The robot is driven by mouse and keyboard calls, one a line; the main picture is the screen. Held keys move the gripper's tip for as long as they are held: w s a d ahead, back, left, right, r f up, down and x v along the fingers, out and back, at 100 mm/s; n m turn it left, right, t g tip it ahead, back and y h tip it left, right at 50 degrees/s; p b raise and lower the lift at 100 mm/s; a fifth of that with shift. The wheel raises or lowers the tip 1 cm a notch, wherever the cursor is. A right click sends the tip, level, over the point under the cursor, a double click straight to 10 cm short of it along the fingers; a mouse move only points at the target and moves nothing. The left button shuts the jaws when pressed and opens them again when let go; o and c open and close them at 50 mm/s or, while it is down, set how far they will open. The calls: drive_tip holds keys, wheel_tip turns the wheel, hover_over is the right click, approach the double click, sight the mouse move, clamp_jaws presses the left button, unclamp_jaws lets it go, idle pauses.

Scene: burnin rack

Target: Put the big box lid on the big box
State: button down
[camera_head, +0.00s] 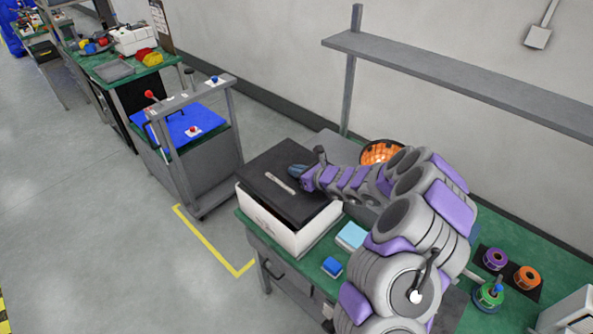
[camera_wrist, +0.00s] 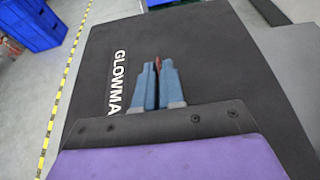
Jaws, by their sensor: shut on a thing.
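The big box (camera_head: 290,228) is white and stands on the green bench. The black big box lid (camera_head: 270,205) lies over its top, roughly lined up with it; a small gap between them cannot be ruled out. A pale label strip (camera_head: 281,183) shows on the lid. In the wrist view the lid (camera_wrist: 215,65) fills most of the picture, with "GLOWMA" lettering. My gripper (camera_head: 295,170) is at the lid's back right part. Its blue fingers (camera_wrist: 157,75) are close together, shut on the lid. A red sliver shows between the tips; the exact grip point is hidden.
A bowl of orange pieces (camera_head: 380,152) stands behind my arm. Spools (camera_head: 495,259) are at the right. A grey shelf (camera_head: 450,75) overhangs the back. Open floor lies left.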

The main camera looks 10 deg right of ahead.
drive_tip(key=shift+a+r, duration=0.1)
drive_tip(key=shift+a, duration=1.35)
drive_tip(key=shift+s+d+f, duration=0.1)
drive_tip(key=shift+d+f, duration=0.1)
drive_tip(key=shift+f, duration=0.05)
drive_tip(key=shift+d+f+b, duration=0.2)
drive_tip(key=shift+d+f, duration=0.1)
drive_tip(key=shift+d, duration=0.25)
drive_tip(key=shift+d+f+b, duration=0.2)
drive_tip(key=shift+d+f, duration=0.05)
drive_tip(key=shift+d, duration=0.25)
drive_tip(key=shift+a, duration=1)
drive_tip(key=shift+d, duration=1.15)
drive_tip(key=shift+a+f, duration=0.15)
drive_tip(key=shift+a, duration=0.65)
drive_tip(key=shift+f, duration=0.1)
drive_tip(key=shift+d+f, duration=0.1)
drive_tip(key=shift+d, duration=0.25)
